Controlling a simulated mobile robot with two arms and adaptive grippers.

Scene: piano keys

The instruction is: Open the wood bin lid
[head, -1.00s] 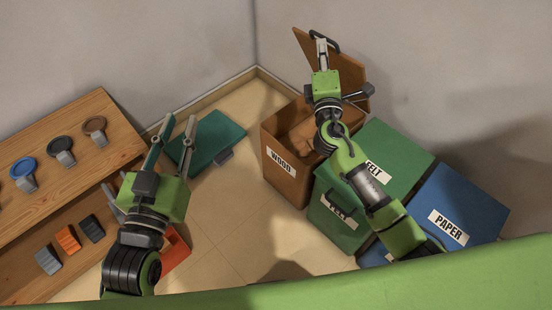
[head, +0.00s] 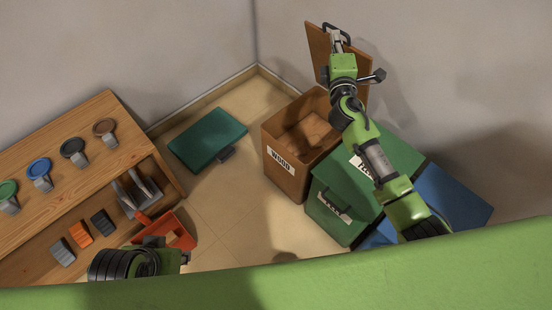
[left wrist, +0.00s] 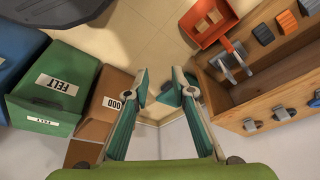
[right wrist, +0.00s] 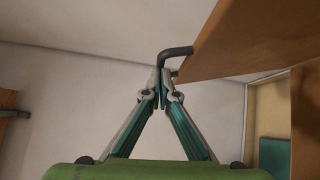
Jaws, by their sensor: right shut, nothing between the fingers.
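The brown wood bin (head: 284,178) stands on the floor, and its inside shows from above. Its lid (head: 316,48) stands up steeply at the back of the bin. The lid's dark handle (head: 345,30) is at its upper edge and also shows in the right wrist view (right wrist: 174,53). My right gripper (head: 337,36) is at the handle; its fingers (right wrist: 163,88) are together with nothing between them, close to or touching the handle. My left gripper (left wrist: 162,90) is open and empty; its fingers are hidden in the head view.
The green felt bin (head: 340,222) and the blue paper bin (head: 452,195) stand right of the wood bin. A wooden shelf (head: 75,150) with several colored items and an orange dustpan (head: 172,232) are at left. A teal panel (head: 206,138) lies on the floor.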

